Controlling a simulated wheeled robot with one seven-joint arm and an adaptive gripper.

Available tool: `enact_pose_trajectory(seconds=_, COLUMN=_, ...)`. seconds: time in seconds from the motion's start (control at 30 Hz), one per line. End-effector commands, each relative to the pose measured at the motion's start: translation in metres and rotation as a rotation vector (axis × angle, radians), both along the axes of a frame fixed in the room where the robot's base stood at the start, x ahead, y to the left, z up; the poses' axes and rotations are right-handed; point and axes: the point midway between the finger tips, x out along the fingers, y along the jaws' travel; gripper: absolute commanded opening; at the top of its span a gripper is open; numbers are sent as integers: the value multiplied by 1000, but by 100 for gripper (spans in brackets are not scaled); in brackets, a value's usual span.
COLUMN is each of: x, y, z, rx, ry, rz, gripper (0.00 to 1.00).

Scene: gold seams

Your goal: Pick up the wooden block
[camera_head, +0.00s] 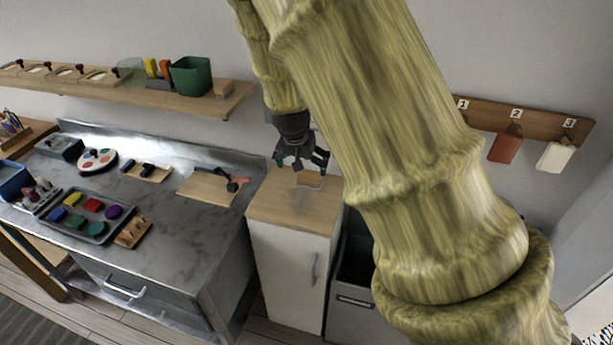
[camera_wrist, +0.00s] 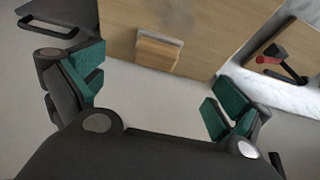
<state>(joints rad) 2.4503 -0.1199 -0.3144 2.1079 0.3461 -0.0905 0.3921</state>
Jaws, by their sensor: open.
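A small wooden block (camera_head: 309,180) lies on the light wood top of a white cabinet (camera_head: 290,208), near its back. In the wrist view the block (camera_wrist: 158,54) shows at the upper middle, beyond the fingertips and between their lines. My gripper (camera_head: 301,163) hangs over the back of the cabinet top, just above the block in the head view. Its green-padded fingers are spread wide in the wrist view (camera_wrist: 155,92), with nothing between them. The gripper and the block look apart. The exact height gap cannot be told.
A dark bin (camera_head: 355,270) stands right.

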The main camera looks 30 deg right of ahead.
Motion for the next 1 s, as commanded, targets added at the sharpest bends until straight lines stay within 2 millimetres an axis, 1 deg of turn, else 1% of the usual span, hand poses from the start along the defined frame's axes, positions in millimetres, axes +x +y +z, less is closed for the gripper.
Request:
enact_pose_trajectory(seconds=0.1, x=2, y=-8, z=-13, rx=1, ry=5, rz=-7, gripper=100)
enact_pose_trajectory(seconds=0.3, x=7, y=-15, z=-32, rx=0, ry=3, rz=-7, gripper=100)
enact_pose_trajectory(seconds=0.67, x=12, y=-18, z=-47, rx=0, ry=2, rz=-4, gripper=100)
enact_pose_trajectory(seconds=1.0, x=21, y=-27, z=-79, rx=1, ry=3, rz=-3, gripper=100)
